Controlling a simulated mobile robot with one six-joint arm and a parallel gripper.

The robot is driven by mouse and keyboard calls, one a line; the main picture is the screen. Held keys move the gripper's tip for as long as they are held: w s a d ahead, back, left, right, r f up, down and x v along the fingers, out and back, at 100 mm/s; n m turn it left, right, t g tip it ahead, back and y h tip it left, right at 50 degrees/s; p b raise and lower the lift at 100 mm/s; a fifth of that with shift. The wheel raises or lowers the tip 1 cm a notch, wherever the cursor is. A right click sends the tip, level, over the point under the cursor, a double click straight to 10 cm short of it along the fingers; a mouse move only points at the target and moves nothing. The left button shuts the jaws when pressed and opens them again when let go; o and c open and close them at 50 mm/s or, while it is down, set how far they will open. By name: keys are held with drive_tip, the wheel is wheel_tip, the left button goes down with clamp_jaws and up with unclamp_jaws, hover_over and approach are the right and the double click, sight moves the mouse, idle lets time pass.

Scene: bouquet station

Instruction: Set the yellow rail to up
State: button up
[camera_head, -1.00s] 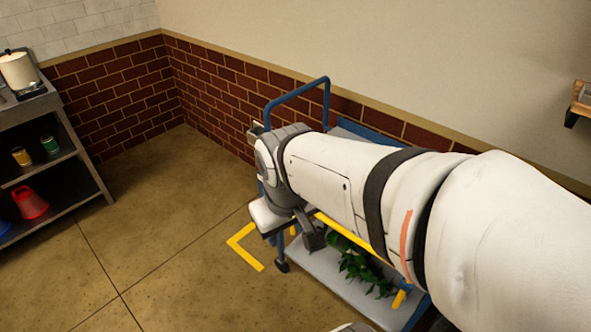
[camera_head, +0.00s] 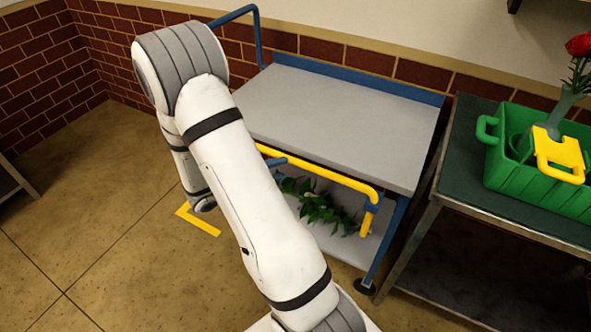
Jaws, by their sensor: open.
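The yellow rail (camera_head: 325,174) runs along the front side of a blue-framed cart, just below the level of its grey top shelf (camera_head: 340,120). My arm folds over at the upper left, and a lower link hangs down left of the cart. The jaws of my gripper do not show; the arm hides them.
Green leaves (camera_head: 322,205) lie on the cart's lower shelf (camera_head: 345,245). A table (camera_head: 470,210) at right bears a green crate (camera_head: 520,165), with a yellow-handled item and a red flower. A yellow floor mark (camera_head: 200,222) lies left of the cart.

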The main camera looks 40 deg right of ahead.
sight(294, 164)
drive_tip(key=shift+n+t, duration=0.4)
drive_tip(key=shift+n, duration=0.4)
drive_tip(key=x, duration=0.2)
drive_tip(key=b+x, duration=0.1)
drive_tip(key=x, duration=0.2)
drive_tip(key=w+f+x, duration=0.1)
drive_tip(key=x, duration=0.2)
drive_tip(key=shift+c, duration=0.5)
drive_tip(key=shift+s, duration=0.1)
clamp_jaws()
